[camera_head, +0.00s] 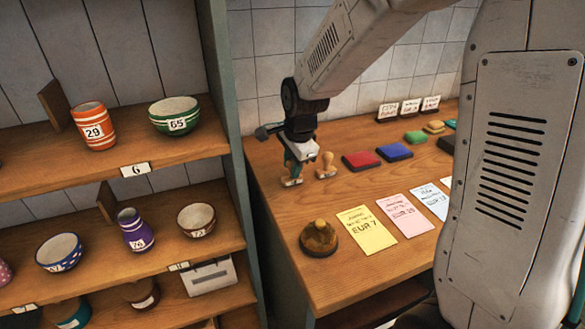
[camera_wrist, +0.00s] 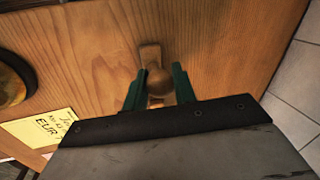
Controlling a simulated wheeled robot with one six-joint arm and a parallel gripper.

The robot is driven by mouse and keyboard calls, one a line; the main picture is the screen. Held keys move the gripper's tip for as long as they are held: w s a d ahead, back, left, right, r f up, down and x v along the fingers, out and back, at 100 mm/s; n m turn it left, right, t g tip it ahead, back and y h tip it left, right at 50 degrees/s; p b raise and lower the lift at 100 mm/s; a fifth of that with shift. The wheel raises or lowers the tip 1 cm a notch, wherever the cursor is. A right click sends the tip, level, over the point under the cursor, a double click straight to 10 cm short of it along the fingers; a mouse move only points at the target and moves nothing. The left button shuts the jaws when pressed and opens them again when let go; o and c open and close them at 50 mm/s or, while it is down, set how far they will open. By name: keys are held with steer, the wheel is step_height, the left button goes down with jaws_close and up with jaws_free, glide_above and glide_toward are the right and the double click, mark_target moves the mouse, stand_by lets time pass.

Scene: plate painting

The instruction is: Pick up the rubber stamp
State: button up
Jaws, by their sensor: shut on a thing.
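One wooden rubber stamp (camera_head: 291,182) stands on the counter under my gripper (camera_head: 293,163), near the back wall. In the wrist view its round knob and flat base (camera_wrist: 150,50) show between the two green fingers. My gripper (camera_wrist: 158,84) is shut on this stamp from both sides. The fingers partly hide its handle in the head view. The stamp's base looks at counter level; I cannot tell whether it is lifted. A second wooden stamp (camera_head: 327,166) stands upright just to the right in the head view, close to my gripper.
Red (camera_head: 361,160) and blue (camera_head: 394,152) ink pads lie to the right, with a green one (camera_head: 415,137) beyond. Yellow (camera_head: 367,231) and pink (camera_head: 405,215) price cards and a dark bell (camera_head: 319,239) are nearer. A shelf of painted pottery (camera_head: 95,125) stands at left.

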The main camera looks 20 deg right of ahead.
steer(key=shift+r, duration=0.45)
steer(key=v, duration=0.2)
steer(key=shift+s+d+r, duration=0.15)
steer(key=shift+d+r, duration=0.15)
steer(key=shift+r, duration=0.05)
steer(key=s+d+r, duration=0.1)
steer(key=s+d, duration=0.8)
steer(key=s, duration=0.2)
steer(key=shift+s+d, duration=0.2)
steer(key=shift+d, duration=0.15)
steer(key=shift+r, duration=0.15)
steer(key=o, duration=0.4)
steer(key=c, duration=0.3)
steer(key=shift+o, duration=0.2)
